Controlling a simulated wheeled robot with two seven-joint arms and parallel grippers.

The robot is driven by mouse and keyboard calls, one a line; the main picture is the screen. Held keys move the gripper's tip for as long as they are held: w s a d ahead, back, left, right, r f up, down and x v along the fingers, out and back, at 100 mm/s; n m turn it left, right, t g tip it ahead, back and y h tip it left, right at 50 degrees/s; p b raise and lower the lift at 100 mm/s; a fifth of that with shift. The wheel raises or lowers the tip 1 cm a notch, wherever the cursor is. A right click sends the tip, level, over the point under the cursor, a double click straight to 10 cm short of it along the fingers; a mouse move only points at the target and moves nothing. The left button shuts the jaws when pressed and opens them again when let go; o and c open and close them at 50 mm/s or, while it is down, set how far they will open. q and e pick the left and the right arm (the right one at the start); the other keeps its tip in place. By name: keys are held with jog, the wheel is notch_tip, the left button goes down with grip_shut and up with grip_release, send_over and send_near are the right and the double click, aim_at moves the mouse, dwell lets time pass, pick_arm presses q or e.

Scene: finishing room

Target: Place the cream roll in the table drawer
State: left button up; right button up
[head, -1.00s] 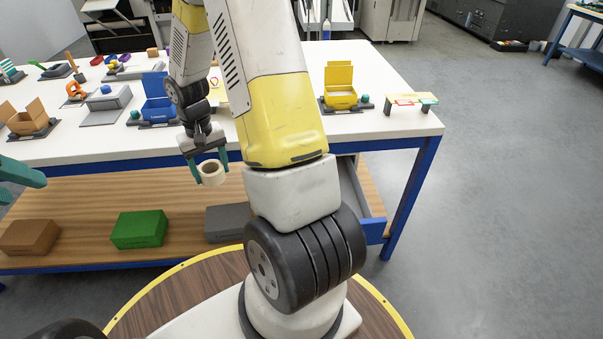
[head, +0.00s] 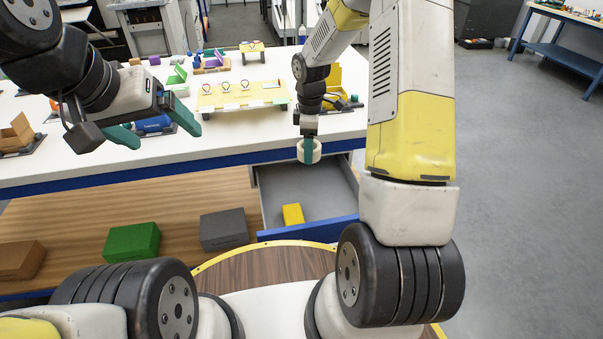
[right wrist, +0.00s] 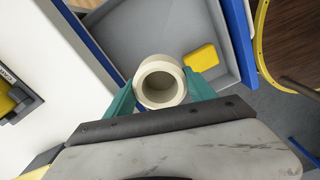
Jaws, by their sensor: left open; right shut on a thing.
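The cream roll (head: 300,151) is held by my right gripper (head: 309,146), which is shut on it. The roll also shows in the right wrist view (right wrist: 160,84), between the two teal fingers (right wrist: 160,92). The table drawer (head: 335,190) is open below the table top, with a grey floor and a blue front. The roll is above the back part of the drawer, near the table edge. A yellow block (head: 292,214) lies inside the drawer near its front. My left gripper (head: 158,130) is open and empty over the table at the left.
The white table top (head: 225,150) holds a yellow board with loops (head: 240,94), a yellow open box (head: 333,76) and a blue box. Green (head: 132,241), grey (head: 224,229) and brown (head: 18,260) blocks lie on the lower wooden shelf. Much of the drawer floor is bare.

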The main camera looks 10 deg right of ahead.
aim_at(308, 194)
jog(key=n, duration=0.1)
jog(key=w+n, duration=0.1)
jog(key=n, duration=0.1)
jog(key=shift+r, duration=0.1)
notch_tip(308, 194, down, 18)
jog(key=shift+r, duration=0.1)
dwell(0.4)
jog(key=o, duration=1.4)
